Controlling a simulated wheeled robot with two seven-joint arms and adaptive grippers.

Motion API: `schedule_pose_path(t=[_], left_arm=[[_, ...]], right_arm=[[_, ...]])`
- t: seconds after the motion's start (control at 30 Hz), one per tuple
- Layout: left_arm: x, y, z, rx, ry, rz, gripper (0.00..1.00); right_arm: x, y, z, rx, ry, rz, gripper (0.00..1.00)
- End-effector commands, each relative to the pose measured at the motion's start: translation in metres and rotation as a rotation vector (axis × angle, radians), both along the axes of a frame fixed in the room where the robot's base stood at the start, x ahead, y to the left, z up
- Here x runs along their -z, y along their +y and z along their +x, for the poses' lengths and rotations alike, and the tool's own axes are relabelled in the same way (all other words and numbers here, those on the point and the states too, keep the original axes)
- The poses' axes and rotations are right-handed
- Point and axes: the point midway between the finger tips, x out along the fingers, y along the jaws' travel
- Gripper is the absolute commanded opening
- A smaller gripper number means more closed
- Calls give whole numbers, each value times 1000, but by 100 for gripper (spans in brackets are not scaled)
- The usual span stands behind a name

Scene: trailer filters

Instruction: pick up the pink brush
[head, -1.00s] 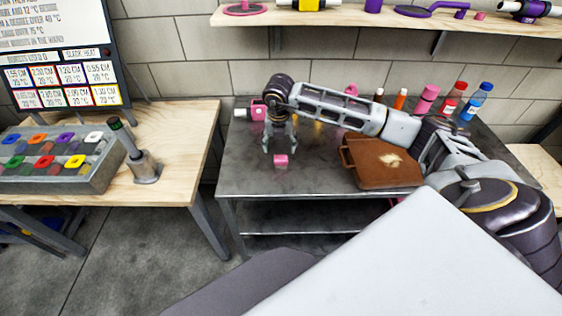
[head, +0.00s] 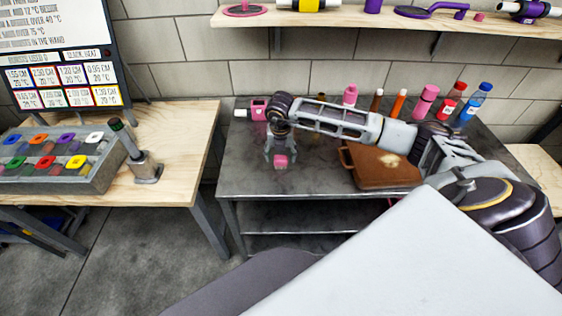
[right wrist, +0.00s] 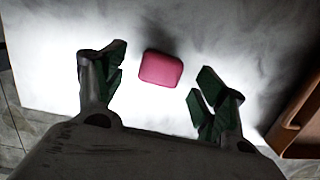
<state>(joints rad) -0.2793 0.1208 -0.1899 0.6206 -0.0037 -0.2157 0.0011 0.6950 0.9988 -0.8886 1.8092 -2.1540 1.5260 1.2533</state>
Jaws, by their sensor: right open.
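A small pink block-shaped thing, which looks like the pink brush (head: 281,161), lies on the dark metal table near its front left. In the right wrist view the pink brush (right wrist: 161,69) shows as a rounded pink block, between and a little beyond the fingertips. My right gripper (head: 281,157) points down over it with fingers apart. In the right wrist view the open right gripper (right wrist: 160,88) holds nothing, with a finger on each side of the pink block. I cannot tell the exact height gap. My left gripper is not in view.
A brown case (head: 378,167) lies right of the gripper on the metal table (head: 240,180). Pink (head: 424,103), red (head: 449,104) and blue (head: 474,106) bottles stand behind. A pink box-like thing (head: 259,110) stands at the back left. A wooden table with a grey sample tray (head: 100,170) is at left.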

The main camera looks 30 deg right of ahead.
Motion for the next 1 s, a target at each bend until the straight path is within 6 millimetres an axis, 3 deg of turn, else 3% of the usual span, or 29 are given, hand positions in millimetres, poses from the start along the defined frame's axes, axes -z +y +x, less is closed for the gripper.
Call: schedule_pose_path(t=[0.3,0.77,1.0], left_arm=[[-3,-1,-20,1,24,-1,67],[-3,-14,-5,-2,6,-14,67],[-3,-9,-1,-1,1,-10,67]], right_arm=[[27,-3,2,1,1,0,71],[29,-3,2,0,1,-1,71],[29,-3,2,0,1,-1,43]])
